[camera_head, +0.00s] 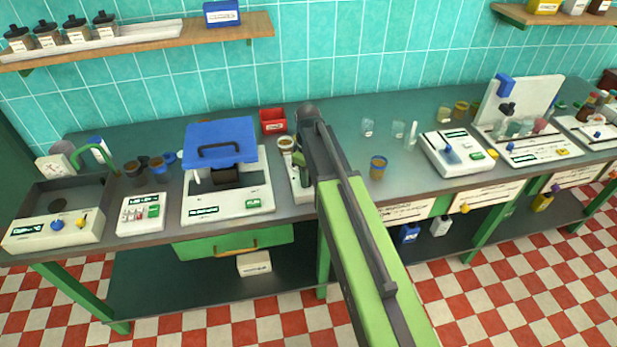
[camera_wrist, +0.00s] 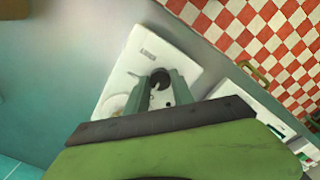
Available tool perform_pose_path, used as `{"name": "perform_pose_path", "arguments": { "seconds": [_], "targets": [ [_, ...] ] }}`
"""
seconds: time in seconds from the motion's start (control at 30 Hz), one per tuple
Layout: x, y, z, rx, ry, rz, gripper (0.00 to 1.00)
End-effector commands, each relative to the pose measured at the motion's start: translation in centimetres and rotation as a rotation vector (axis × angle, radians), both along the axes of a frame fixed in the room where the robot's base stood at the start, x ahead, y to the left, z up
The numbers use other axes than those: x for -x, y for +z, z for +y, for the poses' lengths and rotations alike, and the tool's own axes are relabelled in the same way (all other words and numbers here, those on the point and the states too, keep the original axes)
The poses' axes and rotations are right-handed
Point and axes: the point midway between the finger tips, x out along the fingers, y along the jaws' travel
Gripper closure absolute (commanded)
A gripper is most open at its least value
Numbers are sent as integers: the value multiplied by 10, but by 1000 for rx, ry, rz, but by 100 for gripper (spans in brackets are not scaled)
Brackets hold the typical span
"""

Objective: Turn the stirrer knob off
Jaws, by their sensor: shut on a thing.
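The stirrer is a white device (camera_wrist: 160,45) in the wrist view, with a small label near one end and a pale round plate partly visible at its left. It also shows in the head view (camera_head: 294,184), mostly behind my arm. Its dark round knob (camera_wrist: 159,75) sits between my two fingers. My gripper (camera_wrist: 161,80) is shut on the knob. The knob's pointer and any marks around it are too small or covered to read. In the head view my arm hides the knob and the fingertips.
Left of the stirrer is a white machine with a blue lid (camera_head: 220,142). A red bin (camera_head: 273,121) stands behind. A white device with a blue knob (camera_head: 455,155) stands further right. The bench between has free room.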

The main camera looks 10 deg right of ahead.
Motion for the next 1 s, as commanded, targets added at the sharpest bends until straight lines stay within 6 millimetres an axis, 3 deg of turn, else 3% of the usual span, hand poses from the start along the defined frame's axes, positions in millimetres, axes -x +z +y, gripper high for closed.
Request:
{"name": "perform_pose_path", "arguments": {
  "seconds": [0.03,0.2,0.57,0.77,1.0],
  "targets": [
    [2,-1,0,-1,0,5,70],
    [1,0,0,0,0,3,49],
    [0,3,0,-1,-1,1,49],
    [0,28,0,-1,-1,1,49],
    [0,81,0,-1,-1,1,49]
  ]
}}
